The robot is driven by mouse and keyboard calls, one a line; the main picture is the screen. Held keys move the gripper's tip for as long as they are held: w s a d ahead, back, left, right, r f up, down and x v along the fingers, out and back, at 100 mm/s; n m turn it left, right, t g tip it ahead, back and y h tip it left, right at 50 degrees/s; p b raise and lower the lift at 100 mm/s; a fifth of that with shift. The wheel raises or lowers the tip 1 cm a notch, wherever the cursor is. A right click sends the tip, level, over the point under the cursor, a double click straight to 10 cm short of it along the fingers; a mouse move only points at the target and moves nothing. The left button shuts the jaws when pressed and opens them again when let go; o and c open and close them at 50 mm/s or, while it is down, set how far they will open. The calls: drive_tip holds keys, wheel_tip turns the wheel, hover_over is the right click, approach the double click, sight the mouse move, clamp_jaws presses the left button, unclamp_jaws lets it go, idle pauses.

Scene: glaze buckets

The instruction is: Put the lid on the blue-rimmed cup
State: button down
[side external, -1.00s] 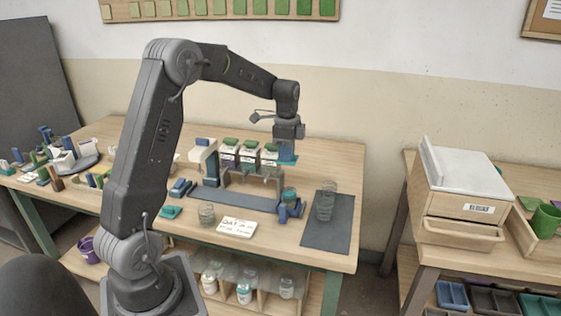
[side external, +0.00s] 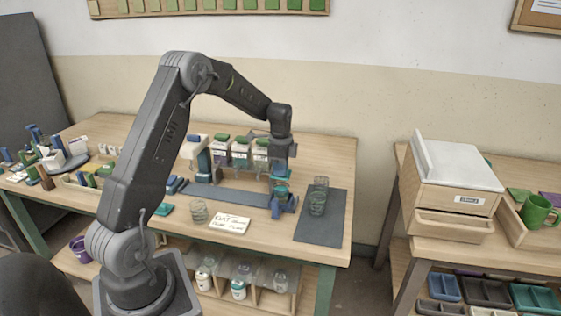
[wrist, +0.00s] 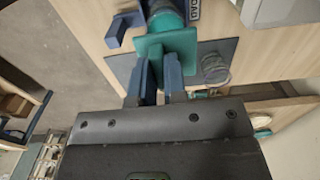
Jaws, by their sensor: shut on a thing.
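My gripper (wrist: 160,82) is shut on a square teal lid (wrist: 178,42) in the wrist view. In the side external view my gripper (side external: 281,166) is low over the right part of the bench, close above the cup (side external: 282,187). The cup stands in a blue holder (side external: 285,207). In the wrist view a round teal body (wrist: 166,18), which looks like the cup, shows just beyond the lid. The lid hides part of it, so I cannot tell whether they touch. The cup's rim colour is not clear.
A clear glass (side external: 318,197) stands on the dark mat (side external: 320,232) to the right. Several white tubs with green lids, including one (side external: 241,153), stand behind the dark strip (side external: 225,195).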

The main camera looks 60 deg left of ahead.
sight(280, 179)
drive_tip(key=shift+f, duration=1.85)
drive_tip(key=shift+f, duration=0.3)
drive_tip(key=c, duration=1.1)
unclamp_jaws()
drive_tip(key=shift+r, duration=3.5)
